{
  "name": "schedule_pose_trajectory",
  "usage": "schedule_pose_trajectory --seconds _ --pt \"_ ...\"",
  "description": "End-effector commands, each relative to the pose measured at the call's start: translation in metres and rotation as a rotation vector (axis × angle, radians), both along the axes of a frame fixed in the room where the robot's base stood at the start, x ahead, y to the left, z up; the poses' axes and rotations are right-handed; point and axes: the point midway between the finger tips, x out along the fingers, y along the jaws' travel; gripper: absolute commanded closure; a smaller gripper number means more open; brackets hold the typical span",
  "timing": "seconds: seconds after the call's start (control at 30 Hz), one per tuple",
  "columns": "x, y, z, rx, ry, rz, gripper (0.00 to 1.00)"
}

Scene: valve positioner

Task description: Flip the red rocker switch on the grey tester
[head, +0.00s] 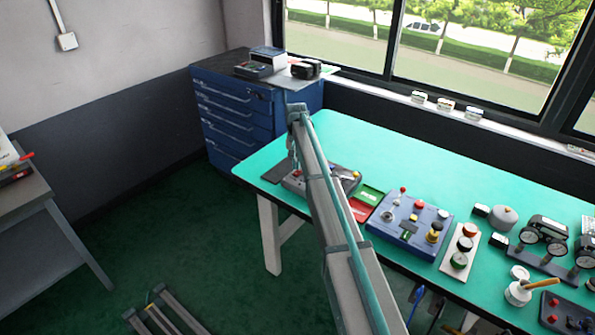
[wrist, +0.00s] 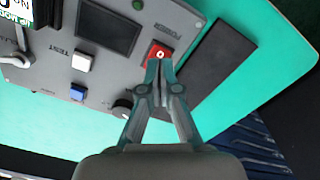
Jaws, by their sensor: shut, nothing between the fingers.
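The grey tester (wrist: 112,75) lies on the green table and fills the upper left of the wrist view. The red rocker switch (wrist: 159,53) sits near its right edge, with a white mark on its face. My gripper (wrist: 160,65) is shut and empty, with its fingertips over the lower edge of the switch in the picture; I cannot tell whether they touch it. In the head view the tester (head: 293,183) shows partly at the left end of the table, and my arm hides much of it, including the switch.
The tester also has a dark screen (wrist: 107,28), a white button (wrist: 81,63), a blue button (wrist: 78,93) and a black knob (wrist: 122,108). A dark flat plate (wrist: 208,65) lies beside it. A blue control box (head: 408,222) stands further right on the green table (head: 375,150).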

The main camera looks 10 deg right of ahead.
Motion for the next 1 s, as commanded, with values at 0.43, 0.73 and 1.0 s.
schedule_pose_trajectory --seconds 0.43,0.73,1.0 --pt "0.0 0.0 0.034 0.0 -0.001 0.0 1.0" --pt "0.0 0.0 0.04 0.0 0.0 0.0 1.0" --pt "0.0 0.0 0.041 0.0 -0.001 0.0 1.0"
